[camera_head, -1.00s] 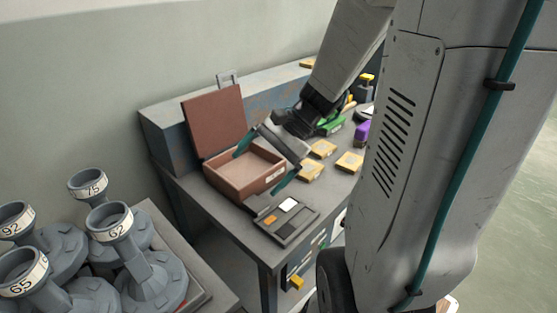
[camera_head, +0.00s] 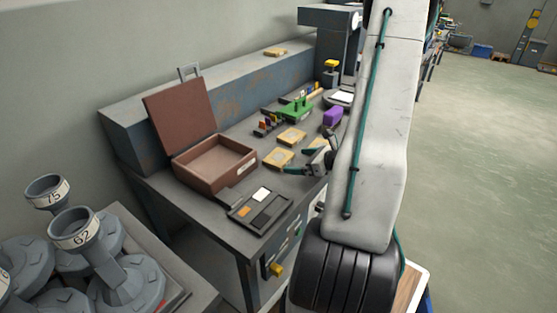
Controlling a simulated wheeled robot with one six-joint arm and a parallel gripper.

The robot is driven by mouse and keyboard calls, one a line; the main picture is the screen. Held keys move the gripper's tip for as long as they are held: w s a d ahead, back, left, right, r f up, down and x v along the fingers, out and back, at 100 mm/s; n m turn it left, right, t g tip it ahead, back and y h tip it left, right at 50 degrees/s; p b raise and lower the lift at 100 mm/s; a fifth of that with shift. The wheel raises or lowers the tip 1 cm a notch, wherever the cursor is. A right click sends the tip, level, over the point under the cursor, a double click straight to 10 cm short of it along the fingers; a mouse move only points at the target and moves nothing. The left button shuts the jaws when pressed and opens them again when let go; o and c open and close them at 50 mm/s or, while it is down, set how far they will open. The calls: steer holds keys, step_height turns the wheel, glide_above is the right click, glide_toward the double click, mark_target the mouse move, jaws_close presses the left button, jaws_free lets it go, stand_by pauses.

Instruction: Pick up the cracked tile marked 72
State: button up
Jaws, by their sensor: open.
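Several flat yellow tiles lie on the grey workbench (camera_head: 185,205). One is the near-left tile (camera_head: 277,158), one is the far tile (camera_head: 292,136), and one is the right tile (camera_head: 318,145), partly covered by my gripper. Their markings and any cracks are too small to read, so I cannot tell which is 72. My gripper (camera_head: 295,161) is open with teal fingers pointing left, just right of the near-left tile. I see nothing between the fingers. I cannot tell its height above the bench.
An open brown case (camera_head: 214,165) stands on the bench's left part, with a dark tray (camera_head: 260,208) in front. Grey numbered stands (camera_head: 115,270) fill the lower left. Open floor lies right.

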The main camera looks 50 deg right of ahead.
mark_target(288, 160)
steer(key=x, duration=0.5)
steer(key=shift+s, duration=0.1)
steer(key=c, duration=0.9)
steer(key=shift+d, duration=0.1)
steer(key=shift+r, duration=0.1)
